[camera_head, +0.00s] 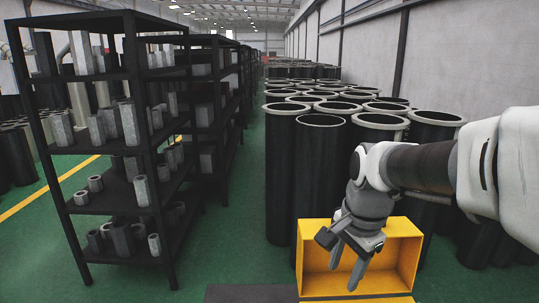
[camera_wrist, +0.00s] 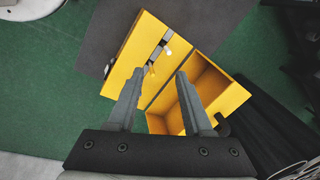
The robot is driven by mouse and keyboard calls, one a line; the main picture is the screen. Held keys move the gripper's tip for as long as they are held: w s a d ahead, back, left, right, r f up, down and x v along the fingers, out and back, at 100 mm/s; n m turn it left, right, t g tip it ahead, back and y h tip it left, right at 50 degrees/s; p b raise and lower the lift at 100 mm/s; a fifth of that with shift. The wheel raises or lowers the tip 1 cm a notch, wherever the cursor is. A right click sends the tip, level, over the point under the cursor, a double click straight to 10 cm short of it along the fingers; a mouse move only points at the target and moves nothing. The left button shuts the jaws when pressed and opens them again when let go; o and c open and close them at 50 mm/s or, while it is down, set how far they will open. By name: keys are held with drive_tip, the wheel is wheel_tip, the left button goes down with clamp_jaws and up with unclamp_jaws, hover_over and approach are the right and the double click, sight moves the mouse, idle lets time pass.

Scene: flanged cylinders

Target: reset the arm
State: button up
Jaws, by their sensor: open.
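My gripper (camera_head: 344,277) hangs at the end of my arm, fingers pointing down, in front of and over an open yellow box (camera_head: 408,262). Its two grey fingers are spread with nothing between them. In the wrist view my gripper (camera_wrist: 160,73) is open above the yellow box (camera_wrist: 232,101), whose hollow compartment is on the right. A flat yellow part (camera_wrist: 124,70) adjoins it on the left, with small dark and pale pieces on it. The fingers hide some of the box.
Flanged black cylinders (camera_head: 320,150) stand in rows behind the box. A dark shelf rack (camera_head: 115,205) with grey tubes and blocks stands at left. A dark flat surface (camera_head: 250,293) lies beside the box. The green aisle floor (camera_head: 232,225) between rack and cylinders is clear.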

drive_tip(key=s+r+n+t, duration=0.2)
drive_tip(key=s+n+t, duration=0.1)
drive_tip(key=s+n, duration=0.9)
drive_tip(key=shift+s+r+t, duration=0.25)
drive_tip(key=shift+s+t, duration=0.05)
drive_tip(key=shift+s, duration=0.25)
drive_tip(key=shift+o, duration=0.5)
drive_tip(key=shift+w, duration=0.1)
idle(0.3)
